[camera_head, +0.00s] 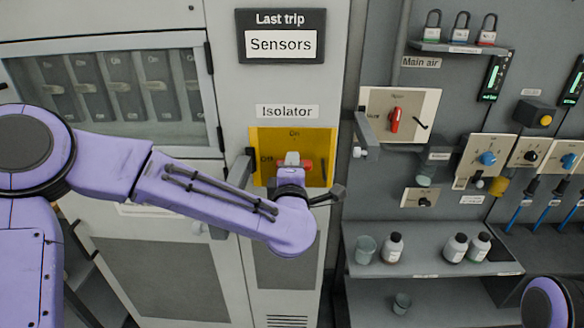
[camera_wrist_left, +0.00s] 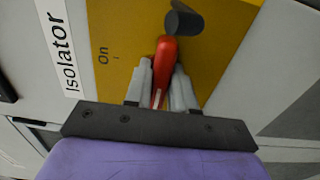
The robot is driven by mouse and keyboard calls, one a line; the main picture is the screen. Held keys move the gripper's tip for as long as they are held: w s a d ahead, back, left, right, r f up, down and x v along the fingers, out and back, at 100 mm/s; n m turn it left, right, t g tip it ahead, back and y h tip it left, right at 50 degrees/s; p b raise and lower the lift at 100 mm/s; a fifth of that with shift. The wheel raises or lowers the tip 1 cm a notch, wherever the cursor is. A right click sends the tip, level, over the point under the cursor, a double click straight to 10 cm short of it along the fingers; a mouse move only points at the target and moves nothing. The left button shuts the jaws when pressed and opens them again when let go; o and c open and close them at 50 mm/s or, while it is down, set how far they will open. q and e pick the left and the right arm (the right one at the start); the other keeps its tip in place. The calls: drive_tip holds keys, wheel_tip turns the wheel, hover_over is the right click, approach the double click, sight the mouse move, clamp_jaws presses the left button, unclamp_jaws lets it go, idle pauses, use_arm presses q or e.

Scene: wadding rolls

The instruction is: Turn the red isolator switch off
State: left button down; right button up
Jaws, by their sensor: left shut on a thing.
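The red isolator switch handle (camera_head: 308,165) sits on a yellow plate (camera_head: 320,142) under the "Isolator" label (camera_head: 287,112). "On" is printed at the plate's top and "Off" at its left. My left gripper (camera_head: 291,160) is in front of the plate and covers part of the handle. In the left wrist view, its two grey fingers are closed on either side of the red handle (camera_wrist_left: 164,64), which lies crosswise, not toward "On". "Off" is hidden in that view. My right gripper is out of view; only a purple part of my right arm shows at bottom right.
A dark grey peg (camera_wrist_left: 183,20) stands out near the handle's far end. To the right are a "Main air" panel with another red handle (camera_head: 395,120), padlocks on a small shelf (camera_head: 455,48), blue knobs, and a shelf (camera_head: 430,268) with bottles.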

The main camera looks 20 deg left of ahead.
use_arm(q)
drive_tip(key=c, duration=1)
unclamp_jaws()
drive_tip(key=shift+c, duration=0.2)
drive_tip(key=b+v, duration=0.2)
drive_tip(key=v, duration=0.8)
drive_tip(key=shift+s+b, duration=0.3)
drive_tip(key=shift+b, duration=0.05)
